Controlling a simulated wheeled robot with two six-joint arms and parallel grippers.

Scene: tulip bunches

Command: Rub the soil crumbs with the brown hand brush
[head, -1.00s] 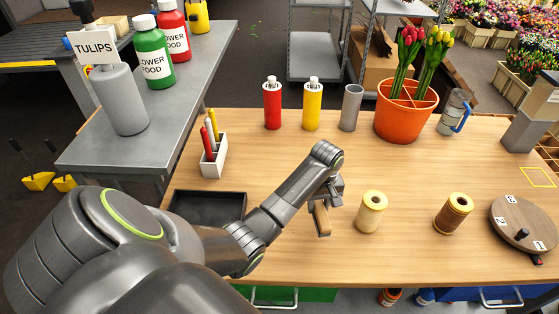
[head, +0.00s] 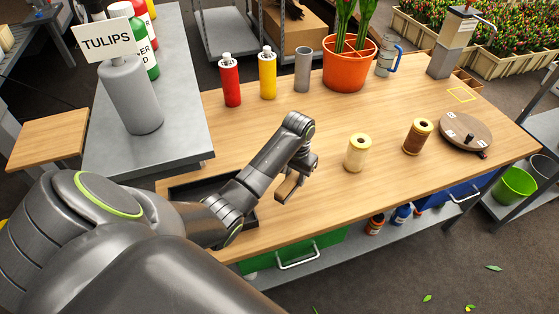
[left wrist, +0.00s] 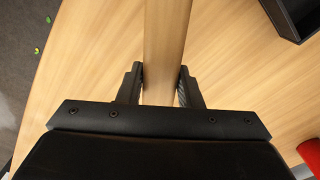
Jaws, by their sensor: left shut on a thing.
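My left gripper (head: 300,172) is shut on the brown hand brush (head: 287,187), above the wooden table near its front edge. In the left wrist view, the brush's pale wooden handle (left wrist: 166,40) runs up between the two fingers (left wrist: 160,88). The bristles are not clear in either view. I cannot make out any soil crumbs; my arm covers part of the table. My right gripper is not in view.
A dark tray (head: 181,192) lies partly under my arm. Yellow (head: 357,153) and brown (head: 417,136) spools and a round turntable (head: 466,132) stand to the right. Bottles, a grey cylinder (head: 303,69) and an orange pot (head: 348,70) stand behind. The middle tabletop is clear.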

